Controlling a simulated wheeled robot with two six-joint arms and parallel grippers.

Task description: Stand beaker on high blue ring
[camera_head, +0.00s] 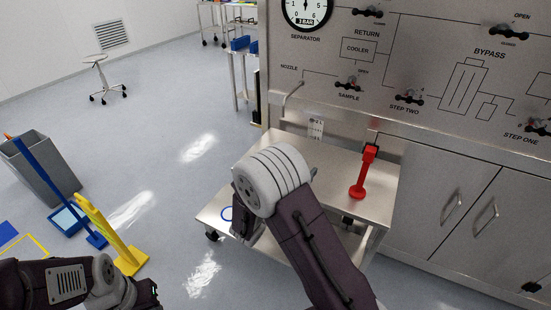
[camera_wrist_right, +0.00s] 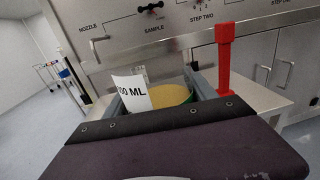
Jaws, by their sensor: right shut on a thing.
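The head view does not show the beaker. I cannot tell whether the beaker touches the cart. My left gripper (camera_head: 148,294) is low at the left, and its fingers cannot be made out.
A red upright tool (camera_head: 363,172) stands on the cart's right part, also in the wrist view (camera_wrist_right: 226,58). A nozzle pipe (camera_head: 292,95) comes from the panel behind. The middle floor is clear.

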